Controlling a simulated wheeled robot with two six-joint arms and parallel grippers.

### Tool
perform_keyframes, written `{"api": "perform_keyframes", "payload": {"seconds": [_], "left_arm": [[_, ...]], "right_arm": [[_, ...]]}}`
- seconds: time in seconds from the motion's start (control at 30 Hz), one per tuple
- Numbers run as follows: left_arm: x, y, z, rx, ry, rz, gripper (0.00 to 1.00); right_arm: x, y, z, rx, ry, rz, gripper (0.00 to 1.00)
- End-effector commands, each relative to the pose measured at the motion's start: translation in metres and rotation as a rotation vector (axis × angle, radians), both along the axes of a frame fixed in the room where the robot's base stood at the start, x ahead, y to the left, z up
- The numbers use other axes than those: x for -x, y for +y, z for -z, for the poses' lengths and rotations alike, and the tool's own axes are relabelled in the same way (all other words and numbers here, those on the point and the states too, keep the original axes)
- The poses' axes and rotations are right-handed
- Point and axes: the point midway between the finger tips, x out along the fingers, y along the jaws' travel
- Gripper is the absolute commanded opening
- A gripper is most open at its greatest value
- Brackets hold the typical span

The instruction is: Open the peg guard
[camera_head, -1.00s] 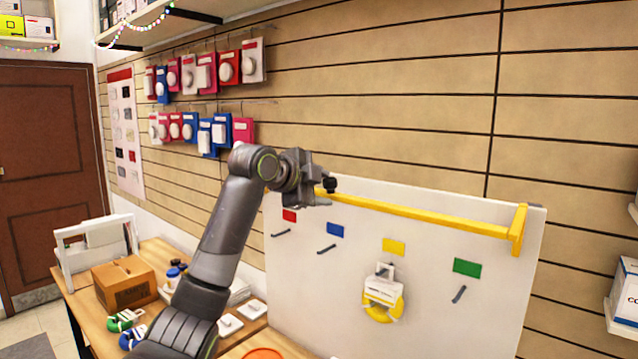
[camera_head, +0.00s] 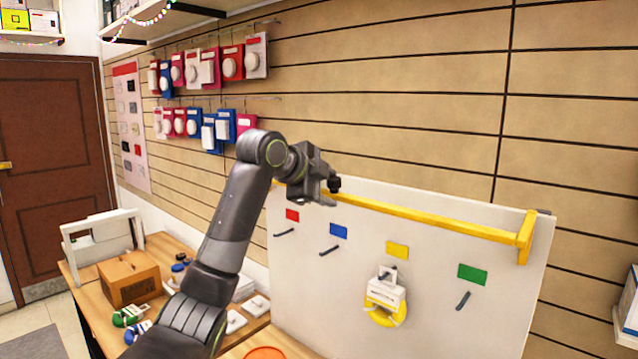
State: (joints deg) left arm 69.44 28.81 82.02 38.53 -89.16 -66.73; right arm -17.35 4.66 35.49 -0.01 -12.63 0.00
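The peg guard is a yellow bar (camera_head: 430,215) running along the top of a white pegboard panel (camera_head: 330,310), with a yellow end bracket (camera_head: 526,237) at the right. The bar sits above the row of pegs and coloured labels. A yellow ring item with a white tag (camera_head: 386,297) hangs on the peg under the yellow label. My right gripper is not in view.
A cardboard box (camera_head: 128,280), a white rack (camera_head: 101,240) and small packaged items lie on the wooden table at the left. An orange round thing (camera_head: 264,353) shows at the bottom edge. A slatted wall with hanging packets stands behind.

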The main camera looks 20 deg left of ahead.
Motion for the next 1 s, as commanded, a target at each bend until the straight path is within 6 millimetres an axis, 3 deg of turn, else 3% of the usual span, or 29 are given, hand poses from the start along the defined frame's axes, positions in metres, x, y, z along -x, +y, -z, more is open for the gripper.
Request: {"api": "perform_keyframes", "payload": {"seconds": [0.57,0.77,1.0], "left_arm": [[0.004,0.0,-0.002,0.003,-0.004,0.004,0.49],[0.031,0.01,-0.017,0.0,-0.013,0.002,0.49],[0.081,0.029,-0.045,0.0,-0.011,0.002,0.49]], "right_arm": [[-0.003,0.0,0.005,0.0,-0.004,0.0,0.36],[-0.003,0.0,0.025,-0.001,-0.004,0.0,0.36],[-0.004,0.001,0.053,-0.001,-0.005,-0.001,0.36]]}}
